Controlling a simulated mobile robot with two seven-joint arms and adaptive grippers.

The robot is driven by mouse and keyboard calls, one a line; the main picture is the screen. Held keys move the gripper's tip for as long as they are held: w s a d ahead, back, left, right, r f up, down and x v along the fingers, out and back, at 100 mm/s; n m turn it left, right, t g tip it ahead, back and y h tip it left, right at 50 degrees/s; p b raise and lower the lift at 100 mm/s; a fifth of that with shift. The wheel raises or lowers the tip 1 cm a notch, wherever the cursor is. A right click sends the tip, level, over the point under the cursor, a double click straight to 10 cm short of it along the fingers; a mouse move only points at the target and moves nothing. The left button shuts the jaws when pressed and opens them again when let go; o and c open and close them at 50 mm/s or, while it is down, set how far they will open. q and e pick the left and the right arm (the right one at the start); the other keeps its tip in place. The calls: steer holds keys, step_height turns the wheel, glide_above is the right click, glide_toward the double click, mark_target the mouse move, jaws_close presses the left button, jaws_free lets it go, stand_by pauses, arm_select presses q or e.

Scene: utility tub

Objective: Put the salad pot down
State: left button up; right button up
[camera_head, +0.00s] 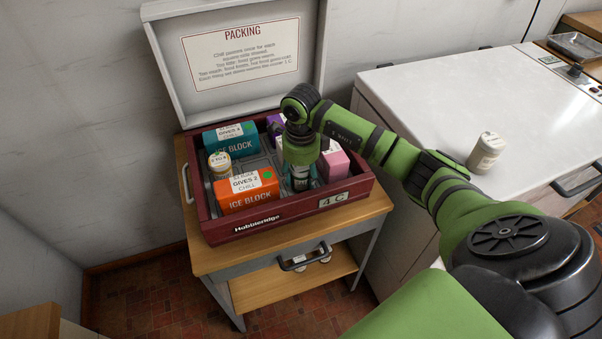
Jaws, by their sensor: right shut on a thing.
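My right gripper (300,172) points down into the dark red tub (272,222), between the orange ice block and the pink box. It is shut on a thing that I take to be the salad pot. The gripper and the tub's contents hide nearly all of it, so I cannot tell whether it touches the tub floor. My left gripper is not in view.
The tub also holds an orange ice block (247,193), a teal ice block (229,143), a small pale pot (219,166) and a pink box (334,162). Its open lid (240,95) stands behind. Another pot (486,153) stands on the white counter (430,92).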

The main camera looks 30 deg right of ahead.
steer(key=o, duration=1.2)
steer(key=shift+f, duration=0.1)
steer(key=shift+r, duration=0.3)
step_height(320, 180, up, 12)
steer(key=shift+f+b, duration=0.15)
steer(key=shift+b, duration=0.55)
